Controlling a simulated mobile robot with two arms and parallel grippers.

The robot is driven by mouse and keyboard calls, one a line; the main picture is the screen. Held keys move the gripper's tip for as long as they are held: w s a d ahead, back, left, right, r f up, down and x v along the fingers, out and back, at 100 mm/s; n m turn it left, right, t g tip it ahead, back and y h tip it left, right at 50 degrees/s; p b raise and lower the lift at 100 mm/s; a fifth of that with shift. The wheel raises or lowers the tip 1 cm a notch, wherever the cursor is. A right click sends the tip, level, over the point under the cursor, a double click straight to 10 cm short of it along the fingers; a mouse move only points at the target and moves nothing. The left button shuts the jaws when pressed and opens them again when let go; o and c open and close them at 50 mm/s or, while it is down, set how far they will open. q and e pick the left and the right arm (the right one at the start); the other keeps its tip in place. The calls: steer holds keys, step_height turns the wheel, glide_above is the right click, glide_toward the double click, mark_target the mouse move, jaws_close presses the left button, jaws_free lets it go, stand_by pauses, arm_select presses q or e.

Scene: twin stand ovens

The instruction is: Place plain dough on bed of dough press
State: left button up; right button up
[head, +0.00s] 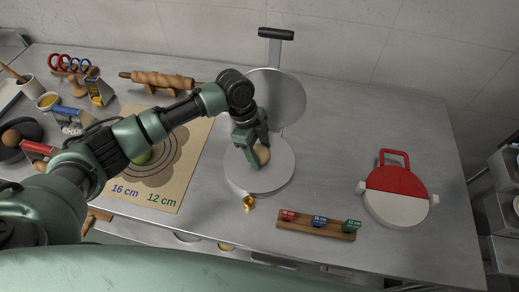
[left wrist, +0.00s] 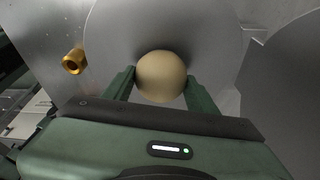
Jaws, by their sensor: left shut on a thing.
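The plain dough (head: 262,155) is a pale beige ball. My left gripper (head: 254,157) is shut on it, and the left wrist view shows the ball (left wrist: 161,76) between the two fingers (left wrist: 161,88). The dough press has a round grey bed (head: 262,182) and an upright round plate (head: 277,100) behind it with a black-handled lever (head: 276,34). The gripper and dough are over the bed. I cannot tell whether the dough touches the bed. My right gripper is not in view.
A small brass knob (head: 249,203) is at the bed's front edge and also shows in the left wrist view (left wrist: 74,62). A wooden rack (head: 316,226) with coloured pieces and a red-and-white round device (head: 395,194) stand to the right. A printed mat (head: 186,172) and rolling pin (head: 160,79) lie left.

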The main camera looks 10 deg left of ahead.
arm_select(q)
steer(key=shift+f, duration=0.3)
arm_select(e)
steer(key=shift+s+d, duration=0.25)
arm_select(q)
steer(key=o, duration=1)
steer(key=shift+a+r, duration=0.1)
steer(key=shift+r, duration=0.35)
steer(key=b+v, duration=0.3)
steer(key=v, duration=0.8)
steer(key=shift+b, duration=0.4)
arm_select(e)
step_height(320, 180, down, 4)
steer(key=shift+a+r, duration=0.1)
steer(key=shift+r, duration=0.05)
